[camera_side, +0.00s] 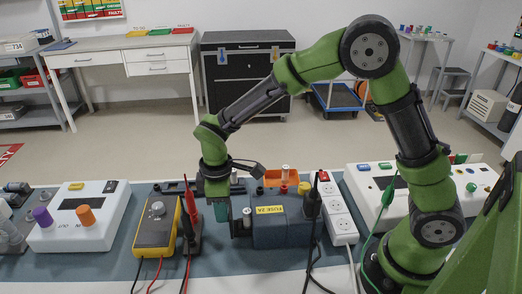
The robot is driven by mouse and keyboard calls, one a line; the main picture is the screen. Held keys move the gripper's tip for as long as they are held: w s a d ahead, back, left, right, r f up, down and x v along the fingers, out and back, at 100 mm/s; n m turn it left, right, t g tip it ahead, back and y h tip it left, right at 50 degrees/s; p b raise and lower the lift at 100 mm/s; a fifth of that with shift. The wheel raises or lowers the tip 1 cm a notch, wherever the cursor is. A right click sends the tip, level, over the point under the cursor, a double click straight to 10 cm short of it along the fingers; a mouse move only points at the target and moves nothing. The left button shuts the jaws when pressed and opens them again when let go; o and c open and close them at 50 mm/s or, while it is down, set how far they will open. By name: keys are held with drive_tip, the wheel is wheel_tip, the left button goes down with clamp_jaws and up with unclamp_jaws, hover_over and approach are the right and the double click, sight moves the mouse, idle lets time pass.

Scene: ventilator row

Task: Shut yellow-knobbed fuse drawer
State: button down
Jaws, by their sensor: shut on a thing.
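A blue-grey fuse box (282,230) with a yellow "FUSE 2A" label stands on the mat in the middle of the bench. My gripper (241,226) points down at the box's left end, close beside it. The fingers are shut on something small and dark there. My own wrist and fingers cover most of that spot, so I cannot tell which part is held. A small yellow knob-like piece (304,187) shows at the top right of the box. The drawer itself and how far it is out cannot be made out.
A yellow meter (156,231) with red and black probes stands to the left. A white box with purple and orange knobs (82,222) is further left. A white power strip (338,213) and black cable are close on the right. An orange tray (270,178) lies behind.

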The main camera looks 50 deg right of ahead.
sight(243, 226)
drive_tip(key=shift+s+d, duration=1.65)
drive_tip(key=shift+d, duration=0.05)
drive_tip(key=c, duration=1)
unclamp_jaws()
wheel_tip(243, 226, up, 6)
